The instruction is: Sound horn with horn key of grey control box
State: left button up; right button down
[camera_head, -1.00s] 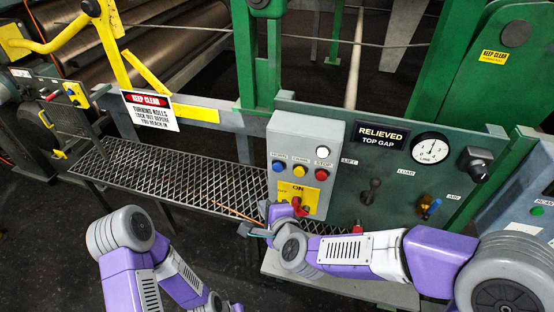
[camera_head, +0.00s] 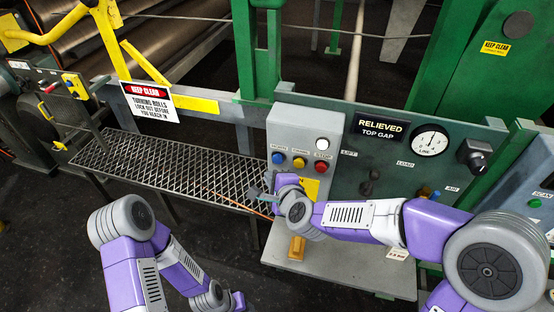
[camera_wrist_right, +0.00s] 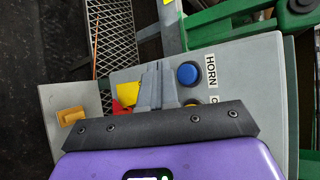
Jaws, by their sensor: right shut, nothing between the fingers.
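The grey control box (camera_head: 305,128) stands upright at the centre in the head view. Its blue horn key (camera_head: 278,157) is at the left of a row with a yellow and a red button. In the right wrist view the blue key (camera_wrist_right: 188,74) sits beside a HORN label (camera_wrist_right: 211,69). My right gripper (camera_head: 256,193) is in front of the box's lower left, below the blue key. In the wrist view its shut, empty fingers (camera_wrist_right: 158,72) point just left of the key, apart from it in the picture. My left arm shows at lower left; its gripper is not in view.
A yellow plate (camera_head: 311,187) on the box is partly hidden by my right arm; a red part shows by it in the wrist view (camera_wrist_right: 124,107). An orange block (camera_head: 297,248) stands on the shelf below. A mesh walkway (camera_head: 165,165) lies left. The green panel (camera_head: 390,180) has levers.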

aim_at(278, 158)
jog(key=shift+w+d, duration=0.25)
jog(key=shift+w, duration=0.5)
jog(key=shift+w+d, duration=0.25)
jog(key=shift+w, duration=0.5)
dwell(0.9)
jog(key=shift+w+d+b, duration=0.1)
jog(key=shift+w+b, duration=0.25)
jog(key=shift+w, duration=0.05)
jog(key=shift+w+d, duration=0.2)
jog(key=shift+w, duration=0.3)
dwell(0.8)
jog(key=shift+s, duration=0.1)
jog(key=shift+s+a+b, duration=0.3)
jog(key=shift+s, duration=0.55)
